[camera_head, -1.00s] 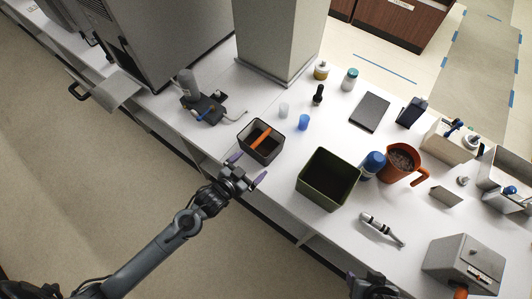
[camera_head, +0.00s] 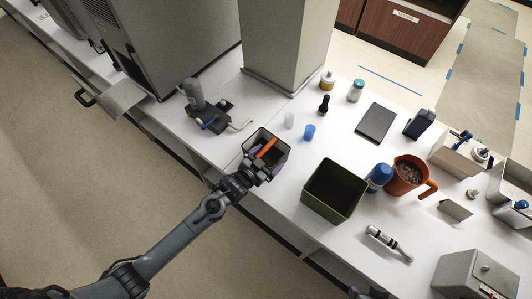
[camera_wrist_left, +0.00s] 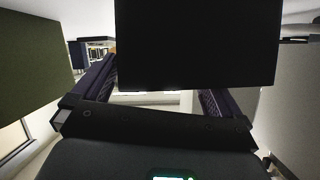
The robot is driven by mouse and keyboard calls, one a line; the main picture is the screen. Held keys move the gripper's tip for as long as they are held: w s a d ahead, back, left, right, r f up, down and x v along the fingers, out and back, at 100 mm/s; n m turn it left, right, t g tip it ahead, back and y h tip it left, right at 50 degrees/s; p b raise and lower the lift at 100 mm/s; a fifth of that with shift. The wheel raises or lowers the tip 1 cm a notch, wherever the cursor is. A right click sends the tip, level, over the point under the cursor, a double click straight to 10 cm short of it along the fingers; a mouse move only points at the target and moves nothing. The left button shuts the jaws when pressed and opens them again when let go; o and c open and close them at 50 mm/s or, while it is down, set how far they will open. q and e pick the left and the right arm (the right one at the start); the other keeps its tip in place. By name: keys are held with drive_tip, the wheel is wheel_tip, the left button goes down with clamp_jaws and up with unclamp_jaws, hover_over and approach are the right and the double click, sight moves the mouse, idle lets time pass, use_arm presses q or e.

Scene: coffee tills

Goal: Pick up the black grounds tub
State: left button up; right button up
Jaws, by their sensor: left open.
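The black grounds tub (camera_head: 281,152) is a small, dark, open square tub with an orange bar across its top. It stands upright on the white counter near its front edge. My left gripper (camera_head: 262,164) is at the near side of the tub, with its jaws open. In the left wrist view the tub's black wall (camera_wrist_left: 195,45) fills the upper middle, ahead of and between the two dark purple fingers. Whether either finger touches it I cannot tell. My right gripper is not clearly in view.
A larger green bin (camera_head: 333,190) stands just right of the tub. A tamper-like grey device (camera_head: 200,107) stands to the left, and clear and blue cups (camera_head: 309,132) stand behind. A blue can (camera_head: 378,177) and an orange jug (camera_head: 404,178) are farther right.

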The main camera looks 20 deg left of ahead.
use_arm(q)
drive_tip(key=shift+x, duration=1.05)
drive_tip(key=shift+c, duration=0.5)
drive_tip(key=c, duration=0.7)
drive_tip(key=shift+c, duration=0.4)
drive_tip(key=shift+r, duration=0.1)
